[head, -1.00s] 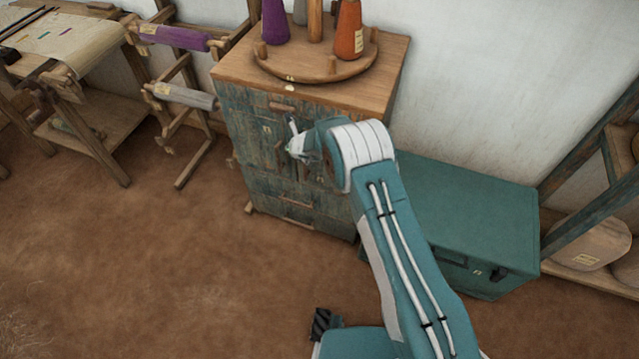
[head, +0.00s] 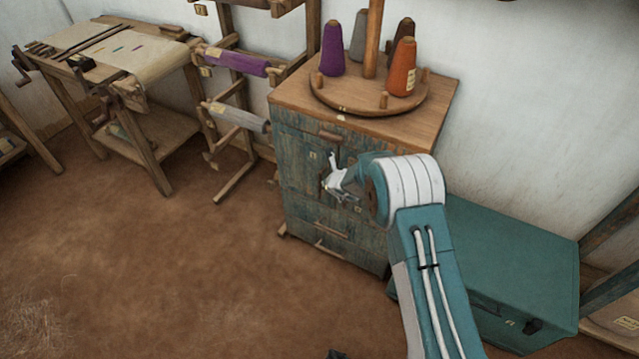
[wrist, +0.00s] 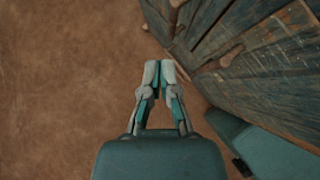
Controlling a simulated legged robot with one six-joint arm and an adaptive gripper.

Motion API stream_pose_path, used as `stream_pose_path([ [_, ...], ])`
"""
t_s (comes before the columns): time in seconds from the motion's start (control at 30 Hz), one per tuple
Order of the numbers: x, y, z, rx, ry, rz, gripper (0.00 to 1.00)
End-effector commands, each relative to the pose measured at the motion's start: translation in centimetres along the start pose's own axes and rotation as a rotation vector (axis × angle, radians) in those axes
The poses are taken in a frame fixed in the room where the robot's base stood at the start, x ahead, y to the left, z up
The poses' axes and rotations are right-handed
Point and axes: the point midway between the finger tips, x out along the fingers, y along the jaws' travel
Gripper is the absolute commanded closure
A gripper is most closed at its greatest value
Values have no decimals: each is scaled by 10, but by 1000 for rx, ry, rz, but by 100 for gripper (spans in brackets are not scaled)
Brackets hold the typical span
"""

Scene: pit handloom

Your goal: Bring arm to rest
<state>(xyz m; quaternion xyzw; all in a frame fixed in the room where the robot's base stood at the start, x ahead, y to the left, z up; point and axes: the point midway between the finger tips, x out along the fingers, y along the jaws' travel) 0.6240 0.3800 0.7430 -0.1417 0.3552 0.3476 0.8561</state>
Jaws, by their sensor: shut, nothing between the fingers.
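My arm rises from the lower right of the head view and bends at a white-banded joint in front of the blue-green wooden cabinet (head: 300,200). My gripper (head: 335,182) is at its end, in front of the cabinet's front face; whether it touches cannot be told from the head view. In the wrist view my gripper (wrist: 159,66) points away from the camera with both fingertips together and nothing between them. The brown floor (wrist: 70,90) lies beyond and to the left, and the cabinet (wrist: 260,60) stands close on the right.
A round rack with purple, grey and orange yarn cones (head: 402,68) stands on the cabinet. A teal chest (head: 515,260) is to its right. A wooden stand with fabric rolls (head: 236,62) and a worktable (head: 120,50) stand left. The floor at the front left (head: 150,260) is clear.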

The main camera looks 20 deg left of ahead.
Motion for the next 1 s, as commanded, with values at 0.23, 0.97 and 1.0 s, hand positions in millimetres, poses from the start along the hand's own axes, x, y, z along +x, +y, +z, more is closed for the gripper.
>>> stream_pose_path([
  [0.23, -33, 26, 9, -2, 0, 0, 100],
  [0.97, -133, 8, 77, -327, -123, 20, 100],
  [1.0, -151, 5, 86, -395, -142, 23, 100],
])
